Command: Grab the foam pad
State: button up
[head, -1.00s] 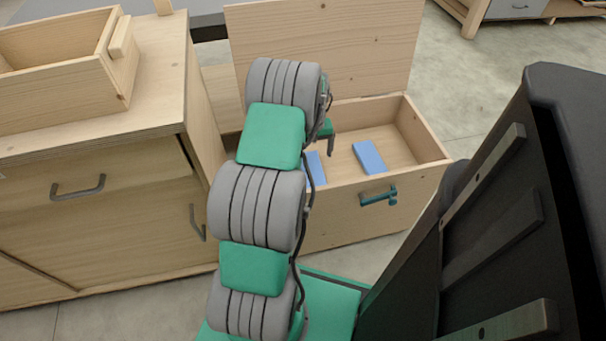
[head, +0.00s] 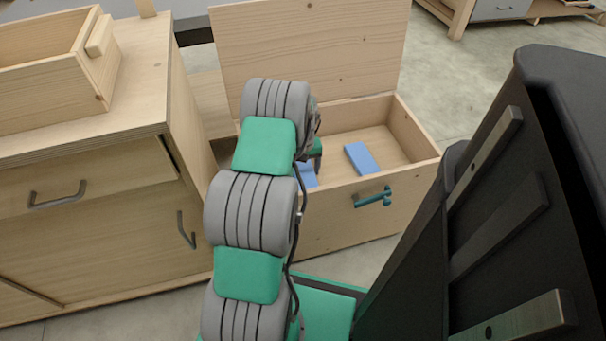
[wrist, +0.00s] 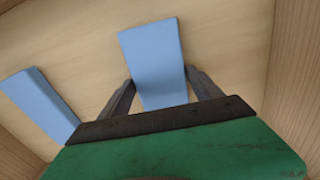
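Two blue foam pads lie on the floor of an open wooden chest. In the wrist view one foam pad (wrist: 155,60) lies between the fingers of my gripper (wrist: 160,76), and the other pad (wrist: 40,103) lies to the left. In the head view one pad (head: 362,158) is in plain sight, and the other (head: 309,177) is partly hidden behind my arm and the chest's front wall. My gripper is open, pointing down into the chest, a fingertip beside each long edge of the pad. I cannot tell whether the fingertips touch it.
The chest (head: 335,215) has its lid (head: 310,45) raised at the back and a teal handle (head: 373,198) on its front. A wooden cabinet (head: 90,235) stands close on the left, with an open wooden box (head: 45,95) on top. Bare floor shows to the right.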

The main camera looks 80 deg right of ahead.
jog(key=c, duration=0.9)
